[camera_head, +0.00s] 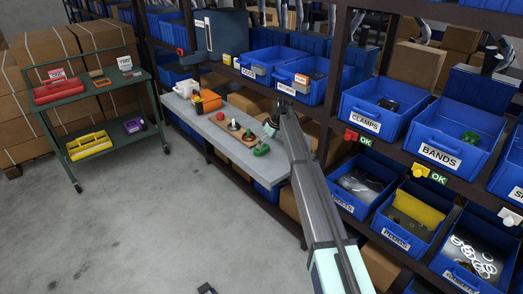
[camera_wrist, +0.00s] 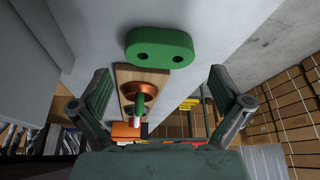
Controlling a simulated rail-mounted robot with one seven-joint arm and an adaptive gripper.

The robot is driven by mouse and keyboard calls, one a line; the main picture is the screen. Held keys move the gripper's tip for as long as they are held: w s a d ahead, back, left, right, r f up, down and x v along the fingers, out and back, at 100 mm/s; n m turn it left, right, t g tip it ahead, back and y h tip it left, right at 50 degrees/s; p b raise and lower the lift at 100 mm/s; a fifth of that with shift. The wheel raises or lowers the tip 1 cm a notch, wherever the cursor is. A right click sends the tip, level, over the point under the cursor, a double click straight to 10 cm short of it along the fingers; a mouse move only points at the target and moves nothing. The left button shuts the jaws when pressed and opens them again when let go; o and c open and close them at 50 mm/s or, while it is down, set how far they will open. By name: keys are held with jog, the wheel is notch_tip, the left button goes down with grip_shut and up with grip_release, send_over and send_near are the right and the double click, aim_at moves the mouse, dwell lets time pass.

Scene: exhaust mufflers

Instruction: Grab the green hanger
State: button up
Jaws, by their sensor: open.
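The green hanger (camera_head: 262,150) lies on the grey bench top (camera_head: 262,168), close to the near end of a wooden board (camera_head: 228,132). In the wrist view the hanger (camera_wrist: 160,47) is a rounded oblong block with two dark holes, above the middle of the picture. My gripper (camera_head: 271,127) is over the bench, close to the hanger. In the wrist view my gripper (camera_wrist: 159,80) has its two fingers wide apart with nothing held between them. The hanger shows beyond the fingertips, apart from both. My arm hides part of the bench's right side in the head view.
The board bears several small parts, including a copper-coloured ring (camera_wrist: 137,90). An orange bin (camera_head: 208,101) stands farther along the bench. Racks with blue bins, such as the clamps bin (camera_head: 365,123), flank it on the right. A green cart (camera_head: 88,95) stands left, across clear floor.

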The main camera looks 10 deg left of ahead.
aim_at(265, 149)
jog(key=p+x, duration=0.1)
jog(key=x, duration=0.3)
jog(key=shift+w+a, duration=0.1)
jog(key=shift+a, duration=0.05)
jog(key=c, duration=0.9)
